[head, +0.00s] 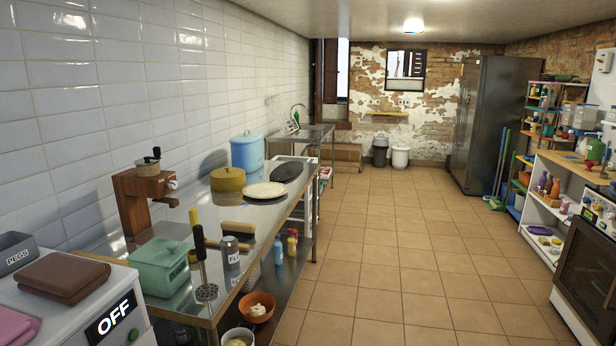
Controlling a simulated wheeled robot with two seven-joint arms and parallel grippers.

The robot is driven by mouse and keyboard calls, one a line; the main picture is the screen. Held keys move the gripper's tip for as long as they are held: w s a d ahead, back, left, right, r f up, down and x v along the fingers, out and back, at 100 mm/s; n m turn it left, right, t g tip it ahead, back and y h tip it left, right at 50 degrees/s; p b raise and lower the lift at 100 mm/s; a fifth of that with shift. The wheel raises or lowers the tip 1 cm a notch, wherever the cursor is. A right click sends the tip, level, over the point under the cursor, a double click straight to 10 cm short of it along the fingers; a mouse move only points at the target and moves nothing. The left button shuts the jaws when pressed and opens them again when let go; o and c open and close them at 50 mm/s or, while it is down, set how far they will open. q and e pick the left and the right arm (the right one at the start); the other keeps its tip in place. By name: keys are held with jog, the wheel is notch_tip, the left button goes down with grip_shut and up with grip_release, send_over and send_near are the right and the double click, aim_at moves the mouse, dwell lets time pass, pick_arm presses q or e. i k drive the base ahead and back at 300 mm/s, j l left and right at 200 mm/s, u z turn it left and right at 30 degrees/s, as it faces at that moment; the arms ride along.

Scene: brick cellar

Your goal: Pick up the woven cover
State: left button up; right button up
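A round, yellow-brown thing (228,180), which looks like the woven cover, sits on the steel counter (200,222) in the head view. Neither of my grippers shows in this view.
A blue lidded tin (247,152) stands behind it and a wooden grinder (146,195) in front to the left. A green box (160,266), a masher (206,290) and bottles crowd the near counter. The tiled floor (390,250) to the right is clear.

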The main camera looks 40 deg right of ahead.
aim_at(226, 180)
jog(key=z, duration=0.95)
jog(key=i+l+z, duration=0.3)
jog(key=i+l, duration=0.15)
jog(key=i+l+z, duration=0.3)
jog(key=i, duration=0.25)
jog(key=i+l+z, duration=0.15)
jog(key=i+z, duration=0.2)
jog(key=i, duration=0.15)
jog(key=i+z, duration=0.3)
jog(key=i, duration=0.25)
jog(key=i+l+u, duration=0.15)
jog(key=i+u, duration=0.3)
jog(key=i+l+u, duration=0.4)
jog(key=i, duration=0.25)
jog(key=i+l+u, duration=0.45)
jog(key=i, duration=0.05)
